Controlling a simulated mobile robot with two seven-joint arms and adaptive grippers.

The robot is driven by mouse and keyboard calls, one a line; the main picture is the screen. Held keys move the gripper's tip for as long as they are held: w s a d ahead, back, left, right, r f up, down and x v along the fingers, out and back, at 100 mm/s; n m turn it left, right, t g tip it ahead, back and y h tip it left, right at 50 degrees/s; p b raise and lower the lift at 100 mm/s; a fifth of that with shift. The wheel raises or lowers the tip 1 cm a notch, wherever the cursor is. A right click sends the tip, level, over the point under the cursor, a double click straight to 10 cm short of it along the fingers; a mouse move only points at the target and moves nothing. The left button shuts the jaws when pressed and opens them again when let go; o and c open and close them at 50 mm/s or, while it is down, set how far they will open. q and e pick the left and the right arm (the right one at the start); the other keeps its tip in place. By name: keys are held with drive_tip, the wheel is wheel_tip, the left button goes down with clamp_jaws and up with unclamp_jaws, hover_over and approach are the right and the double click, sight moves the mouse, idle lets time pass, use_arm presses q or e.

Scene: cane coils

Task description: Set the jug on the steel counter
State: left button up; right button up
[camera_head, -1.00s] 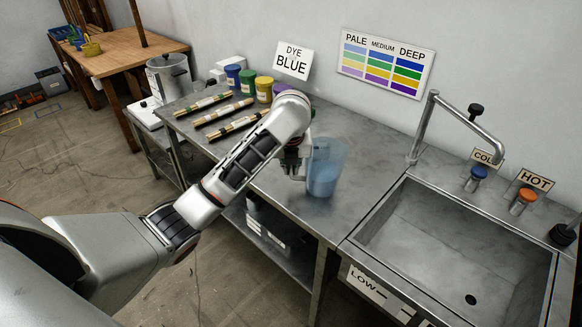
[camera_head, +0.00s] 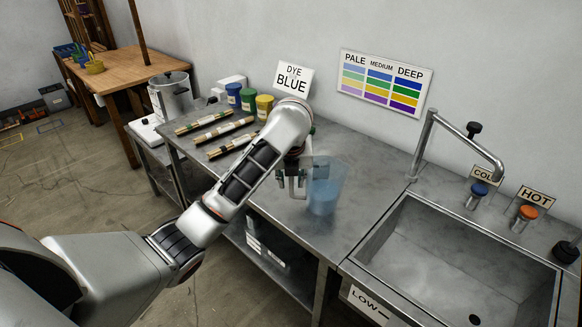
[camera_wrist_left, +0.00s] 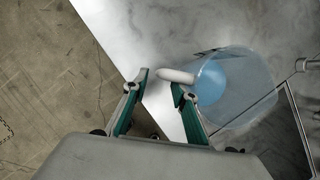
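The jug (camera_head: 325,190) is clear pale-blue plastic with blue liquid low inside. It appears upright on the steel counter (camera_head: 358,205), near its front right part beside the sink. My left gripper (camera_head: 291,190) is just left of the jug. In the left wrist view the jug (camera_wrist_left: 240,90) lies right of the left gripper (camera_wrist_left: 160,86), seen from above. Its fingers are apart, with the pale handle (camera_wrist_left: 176,76) at or just beyond the fingertips. No grip on the handle shows. My right gripper is not in view.
The sink (camera_head: 455,262) with its tap (camera_head: 424,140) is right of the jug. Dye tubs (camera_head: 248,100) and cane bundles (camera_head: 222,130) lie toward the counter's back left. The counter right of the jug is clear up to the sink.

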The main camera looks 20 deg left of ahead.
use_arm(q)
drive_tip(key=v, duration=0.4)
drive_tip(key=shift+w+r, duration=0.25)
drive_tip(key=shift+r, duration=0.05)
drive_tip(key=v, duration=0.4)
drive_tip(key=shift+s+f, duration=0.15)
drive_tip(key=shift+s, duration=0.2)
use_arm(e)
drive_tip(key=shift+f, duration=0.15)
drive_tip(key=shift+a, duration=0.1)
